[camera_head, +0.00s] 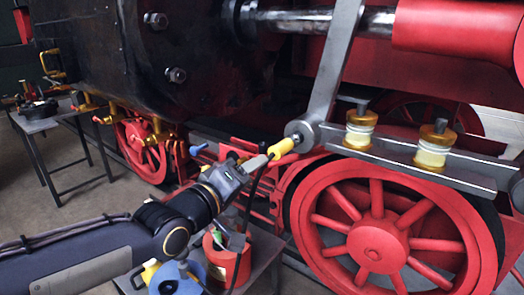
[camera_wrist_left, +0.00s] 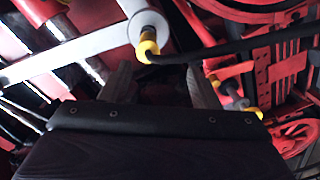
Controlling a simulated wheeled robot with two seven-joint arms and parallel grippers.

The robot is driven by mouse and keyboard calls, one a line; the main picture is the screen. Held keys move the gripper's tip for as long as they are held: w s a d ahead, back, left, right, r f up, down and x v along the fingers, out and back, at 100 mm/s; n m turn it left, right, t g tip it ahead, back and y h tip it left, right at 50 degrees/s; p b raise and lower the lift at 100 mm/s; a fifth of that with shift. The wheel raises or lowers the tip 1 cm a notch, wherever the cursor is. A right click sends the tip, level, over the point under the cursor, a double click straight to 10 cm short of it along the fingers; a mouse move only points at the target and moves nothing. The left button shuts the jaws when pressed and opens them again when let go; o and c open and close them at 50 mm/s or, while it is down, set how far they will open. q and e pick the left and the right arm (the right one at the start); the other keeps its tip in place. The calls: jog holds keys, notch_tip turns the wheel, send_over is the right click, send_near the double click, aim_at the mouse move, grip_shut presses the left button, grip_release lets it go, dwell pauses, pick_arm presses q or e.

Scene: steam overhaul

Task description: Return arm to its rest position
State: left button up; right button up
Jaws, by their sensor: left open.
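My left arm (camera_head: 85,255) comes in from the lower left and reaches up toward the locomotive's running gear. My left gripper (camera_head: 257,160) is open, its fingers close to a yellow fitting (camera_head: 281,148) at the lower end of a grey steel link (camera_head: 330,75). In the left wrist view, the two dark fingers (camera_wrist_left: 162,84) stand apart with nothing clear between them. The yellow fitting (camera_wrist_left: 148,47) is beyond the fingertips there, on the link's round end. Whether a finger touches it I cannot tell. My right gripper is out of view.
A large red spoked wheel (camera_head: 375,240) and a rod with two brass-and-cream cups (camera_head: 433,150) are at the right. A red container (camera_head: 228,262) stands on a low table beneath my forearm. A tool table (camera_head: 45,122) is at the far left. Open floor lies between.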

pick_arm(q)
jog(key=s+a+f+m+g+y, duration=0.1)
jog(key=s+a+f+g+y, duration=0.45)
jog(key=s+a+f, duration=0.75)
jog(key=s+a+f+m+g, duration=0.2)
jog(key=s+f, duration=0.5)
jog(key=s, duration=0.6)
jog(key=shift+s+a+f+g+y, duration=0.2)
jog(key=shift+a+g+y, duration=0.25)
jog(key=shift+a, duration=0.65)
